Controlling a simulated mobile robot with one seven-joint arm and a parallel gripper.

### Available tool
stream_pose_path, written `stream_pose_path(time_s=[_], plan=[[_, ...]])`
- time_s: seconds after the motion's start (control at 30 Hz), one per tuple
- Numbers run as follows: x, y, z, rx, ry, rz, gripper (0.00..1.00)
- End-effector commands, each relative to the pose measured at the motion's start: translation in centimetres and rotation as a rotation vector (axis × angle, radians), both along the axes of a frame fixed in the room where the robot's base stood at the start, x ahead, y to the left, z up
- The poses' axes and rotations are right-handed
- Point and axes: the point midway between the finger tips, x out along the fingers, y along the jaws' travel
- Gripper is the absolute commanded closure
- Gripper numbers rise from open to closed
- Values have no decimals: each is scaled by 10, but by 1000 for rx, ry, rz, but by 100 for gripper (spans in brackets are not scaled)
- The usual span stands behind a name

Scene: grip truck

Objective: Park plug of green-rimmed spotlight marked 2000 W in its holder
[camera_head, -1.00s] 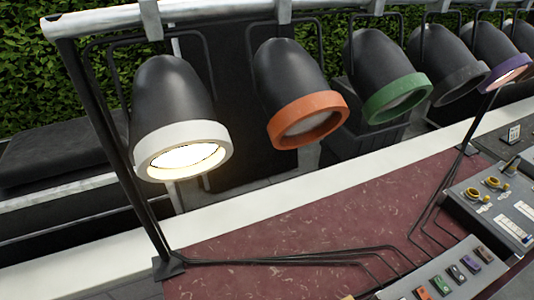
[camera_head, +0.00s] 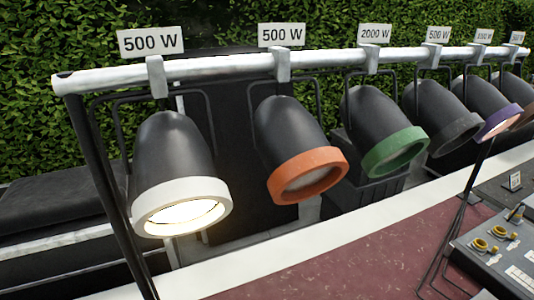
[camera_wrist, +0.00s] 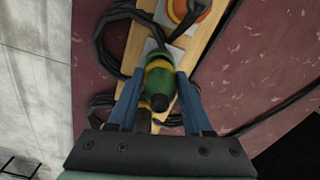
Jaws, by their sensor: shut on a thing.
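The green-rimmed spotlight (camera_head: 397,152) hangs unlit from the rail in the head view, under a sign (camera_head: 375,34) reading 2000 W. In the wrist view, my gripper (camera_wrist: 158,86) has its two blue fingers on either side of a green plug (camera_wrist: 158,76) with a yellow band and is shut on it. The plug is over or on a pale wooden board (camera_wrist: 201,50). I cannot tell whether it is seated in anything. My gripper is not in the head view.
An orange round part (camera_wrist: 186,12) sits on the board beyond the plug. Black cables (camera_wrist: 108,48) loop beside it over the dark red surface (camera_wrist: 92,80). White-rimmed (camera_head: 180,208) and orange-rimmed (camera_head: 307,176) spotlights hang left of the green one; a control panel (camera_head: 500,250) is at right.

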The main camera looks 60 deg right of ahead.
Motion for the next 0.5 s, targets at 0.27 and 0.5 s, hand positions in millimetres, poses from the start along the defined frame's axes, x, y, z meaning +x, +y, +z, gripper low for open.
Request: stream_pose_path(time_s=[0.27, 0.5], plan=[[0, 0, -6, 0, -1, 0, 100], [0, 0, -10, 0, -1, 0, 100]])
